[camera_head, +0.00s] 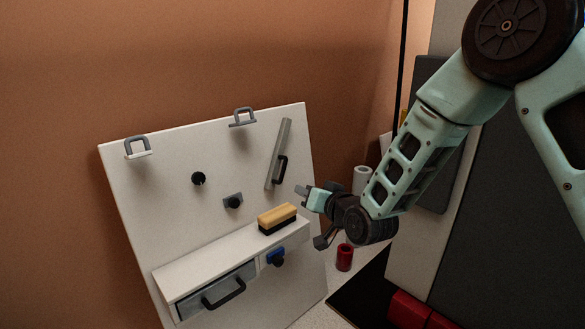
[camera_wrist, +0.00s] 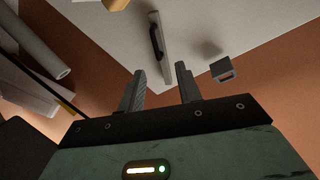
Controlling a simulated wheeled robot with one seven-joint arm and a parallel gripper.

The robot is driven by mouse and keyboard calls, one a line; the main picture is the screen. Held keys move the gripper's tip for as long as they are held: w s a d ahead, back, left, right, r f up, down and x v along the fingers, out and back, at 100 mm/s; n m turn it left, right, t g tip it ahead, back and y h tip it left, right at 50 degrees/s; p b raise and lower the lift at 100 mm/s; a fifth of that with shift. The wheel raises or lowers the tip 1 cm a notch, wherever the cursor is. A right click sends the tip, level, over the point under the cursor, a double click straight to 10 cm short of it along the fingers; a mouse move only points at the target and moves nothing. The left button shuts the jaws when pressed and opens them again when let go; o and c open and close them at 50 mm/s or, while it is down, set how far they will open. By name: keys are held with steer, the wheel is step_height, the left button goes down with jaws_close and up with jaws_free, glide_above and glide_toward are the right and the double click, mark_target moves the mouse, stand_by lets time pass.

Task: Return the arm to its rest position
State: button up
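My arm reaches in from the upper right of the head view and is bent. My gripper (camera_head: 302,190) is in front of the right side of a white upright panel (camera_head: 160,200), a little above and right of a yellow-and-black brush (camera_head: 278,218). In the wrist view my gripper (camera_wrist: 160,80) has its two grey fingers apart with nothing between them. A grey bar with a black handle (camera_wrist: 157,42) shows beyond the fingertips. It also shows on the panel in the head view (camera_head: 278,155). I see no contact between the fingers and anything.
The panel has a ledge with a drawer (camera_head: 217,290), knobs (camera_head: 198,178), and clips (camera_head: 242,117) on its top edge. A red cylinder (camera_head: 344,257) and white rolls (camera_head: 361,178) stand right of it, near my arm. Open air lies in front of the panel.

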steer(key=s+a+n+g, duration=0.3)
steer(key=s+a+g, duration=0.15)
steer(key=s, duration=0.65)
steer(key=s+d+r+n+g+h, duration=0.1)
steer(key=s+d+n+g+h, duration=0.3)
steer(key=s, duration=1.1)
steer(key=s+d+r+n+g+h, duration=0.15)
steer(key=s+d+g, duration=0.4)
steer(key=s, duration=0.95)
step_height(320, 180, up, 31)
steer(key=w+a+p, duration=0.1)
steer(key=p, duration=3)
steer(key=shift+a, duration=0.1)
